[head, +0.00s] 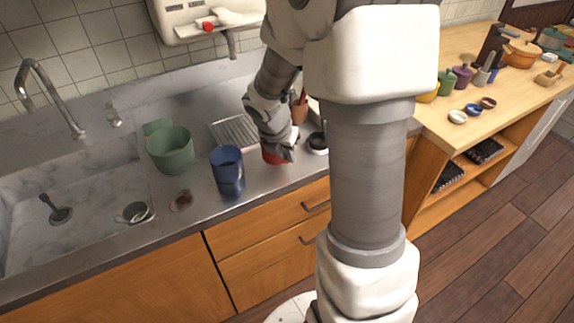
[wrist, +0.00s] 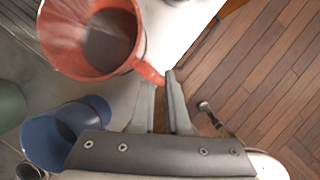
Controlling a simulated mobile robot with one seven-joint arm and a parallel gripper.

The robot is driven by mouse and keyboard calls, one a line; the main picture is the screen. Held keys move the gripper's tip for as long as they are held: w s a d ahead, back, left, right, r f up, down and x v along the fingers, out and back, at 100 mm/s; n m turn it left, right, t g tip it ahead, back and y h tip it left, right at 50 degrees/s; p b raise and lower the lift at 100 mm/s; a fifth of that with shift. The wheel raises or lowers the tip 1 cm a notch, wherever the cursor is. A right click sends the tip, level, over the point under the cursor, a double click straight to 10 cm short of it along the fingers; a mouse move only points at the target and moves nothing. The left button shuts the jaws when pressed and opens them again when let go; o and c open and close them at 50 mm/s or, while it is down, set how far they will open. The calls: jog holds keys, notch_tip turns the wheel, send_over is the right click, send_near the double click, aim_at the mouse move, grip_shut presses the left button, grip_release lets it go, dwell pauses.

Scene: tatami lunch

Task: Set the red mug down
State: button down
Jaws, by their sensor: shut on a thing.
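The red mug (head: 272,155) is at the steel counter near its front edge in the head view, partly hidden by my gripper (head: 281,147). In the wrist view the red mug (wrist: 138,50) shows its open mouth and a grey-brown inside. Its handle points to my gripper (wrist: 162,82), whose fingers are closed at the handle's end. The mug looks about upright. I cannot tell whether its base touches the steel counter (head: 205,205).
A blue cup (head: 228,180) stands left of the mug, with a green pot (head: 172,152) beyond it. A drain rack (head: 232,132) lies behind. A dark-rimmed cup (head: 317,145) and a terracotta pot (head: 300,113) are close on the right. The sink (head: 90,240) is at far left.

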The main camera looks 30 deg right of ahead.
aim_at(287, 163)
jog(key=shift+f+b, duration=0.5)
jog(key=shift+f, duration=1)
jog(key=shift+f, duration=0.2)
jog(key=c, duration=0.9)
grip_release()
jog(key=shift+r, duration=0.15)
